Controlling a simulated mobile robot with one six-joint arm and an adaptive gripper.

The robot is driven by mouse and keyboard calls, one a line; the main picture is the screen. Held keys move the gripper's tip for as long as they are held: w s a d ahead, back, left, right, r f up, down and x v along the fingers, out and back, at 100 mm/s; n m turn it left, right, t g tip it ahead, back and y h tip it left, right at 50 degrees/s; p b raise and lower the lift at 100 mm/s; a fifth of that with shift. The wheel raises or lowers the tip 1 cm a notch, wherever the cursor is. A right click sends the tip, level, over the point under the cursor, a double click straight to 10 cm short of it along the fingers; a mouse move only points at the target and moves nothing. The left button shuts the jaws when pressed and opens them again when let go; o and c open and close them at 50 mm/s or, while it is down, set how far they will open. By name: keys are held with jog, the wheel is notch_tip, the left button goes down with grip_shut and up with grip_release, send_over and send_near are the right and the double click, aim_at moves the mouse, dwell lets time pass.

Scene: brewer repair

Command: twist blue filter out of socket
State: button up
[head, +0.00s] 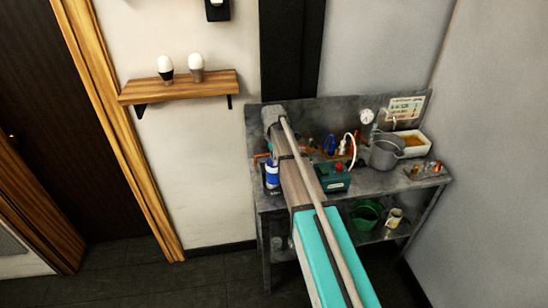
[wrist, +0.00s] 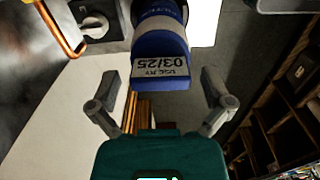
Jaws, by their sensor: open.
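The blue filter (wrist: 163,48) hangs in the upper middle of the wrist view, with a white label reading "USE BY 03/25" and a pale band above. Its upper end runs out of the frame, so its socket cannot be made out. My gripper (wrist: 161,85) is open, one finger at each side of the label end. There are visible gaps to both fingers, and nothing is held. In the head view a blue and white cylinder (head: 271,176), likely this filter, shows at the left end of the metal bench, beside my arm. My fingers cannot be made out there.
The metal bench (head: 371,187) carries a green box (head: 334,178), a grey pot (head: 384,152) and a white tray (head: 424,147). A green bucket (head: 366,214) stands on the lower shelf. A copper pipe (wrist: 62,30) runs at upper left in the wrist view.

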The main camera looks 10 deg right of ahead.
jog(key=shift+f, duration=0.25)
jog(key=c, duration=1.1)
